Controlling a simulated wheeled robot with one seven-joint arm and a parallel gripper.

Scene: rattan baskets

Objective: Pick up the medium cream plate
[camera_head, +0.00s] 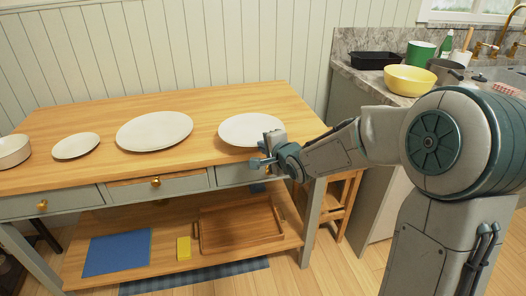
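Three cream plates lie flat in a row on the wooden table top (215,104). By size the medium cream plate (245,126) is the right-hand one, near the table's right end. The largest plate (154,131) is in the middle and the smallest plate (76,146) is to the left. My gripper (264,150) is at the front right edge of the medium plate and overlaps its rim in the picture. The view is too small to tell whether its fingers are apart, shut or touching the rim.
A cream bowl (11,151) stands at the table's far left. The lower shelf holds a wooden tray (238,229), a blue cloth (117,252) and a yellow block (184,248). A counter at right carries a yellow bowl (409,80) and a black pan (375,60).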

